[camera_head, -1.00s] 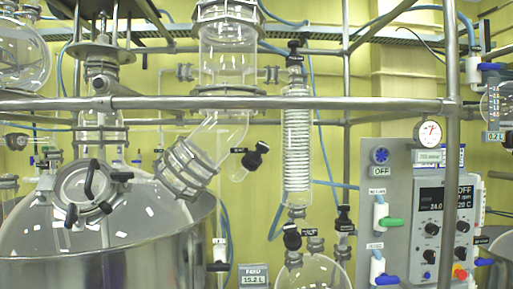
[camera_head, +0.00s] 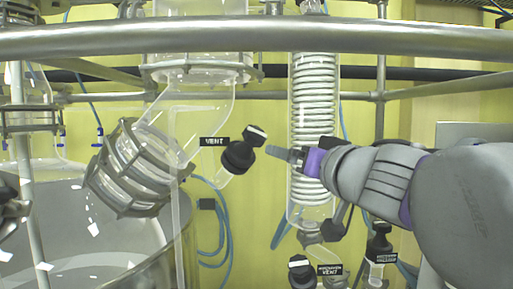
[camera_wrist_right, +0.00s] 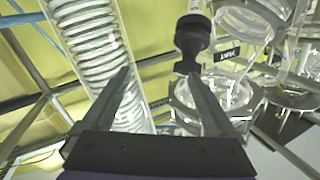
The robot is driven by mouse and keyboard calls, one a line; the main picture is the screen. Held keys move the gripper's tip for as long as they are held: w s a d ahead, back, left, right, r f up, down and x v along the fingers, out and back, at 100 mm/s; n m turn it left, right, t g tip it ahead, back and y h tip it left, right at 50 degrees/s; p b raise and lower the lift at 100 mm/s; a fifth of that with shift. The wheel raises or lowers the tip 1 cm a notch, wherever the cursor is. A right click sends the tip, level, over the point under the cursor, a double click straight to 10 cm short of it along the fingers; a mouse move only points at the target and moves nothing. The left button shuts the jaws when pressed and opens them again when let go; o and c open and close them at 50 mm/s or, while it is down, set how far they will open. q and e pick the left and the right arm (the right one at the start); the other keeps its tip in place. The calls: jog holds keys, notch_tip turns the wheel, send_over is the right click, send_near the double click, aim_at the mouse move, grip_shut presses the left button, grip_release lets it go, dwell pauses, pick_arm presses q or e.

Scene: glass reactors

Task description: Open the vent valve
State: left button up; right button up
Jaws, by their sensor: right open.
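The vent valve (camera_head: 238,157) has a black knob with a pale-topped cap, beside a black VENT label (camera_head: 214,142). It sits on a short glass side arm in the middle of the head view. My right gripper (camera_head: 277,153) reaches in from the right, its tips just right of the knob, with a small gap. In the right wrist view the black valve knob (camera_wrist_right: 192,38) stands beyond the right-hand finger. The open jaws (camera_wrist_right: 160,85) hold nothing.
A coiled glass condenser (camera_head: 313,100) stands behind my right gripper. A horizontal metal rail (camera_head: 250,38) crosses above. A second black-capped valve (camera_head: 301,272), with another VENT label, is below. The large reactor vessel (camera_head: 170,245) is at lower left.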

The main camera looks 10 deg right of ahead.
aim_at(259, 135)
jog(key=s+a+r+n+y, duration=0.1)
jog(key=a+r+y, duration=0.1)
jog(key=a+r, duration=0.15)
jog(key=p+x, duration=0.2)
jog(key=x, duration=0.6)
jog(key=shift+w+d, duration=0.1)
jog(key=shift+w, duration=0.2)
jog(key=shift+w+f, duration=0.15)
jog(key=shift+w, duration=0.3)
pick_arm(q)
jog(key=r, duration=0.1)
jog(key=w+r, duration=0.1)
jog(key=r, duration=0.1)
jog(key=shift+w+r, duration=0.2)
pick_arm(e)
jog(key=c, duration=1.4)
jog(key=shift+n+y, duration=0.4)
jog(key=shift+y, duration=0.2)
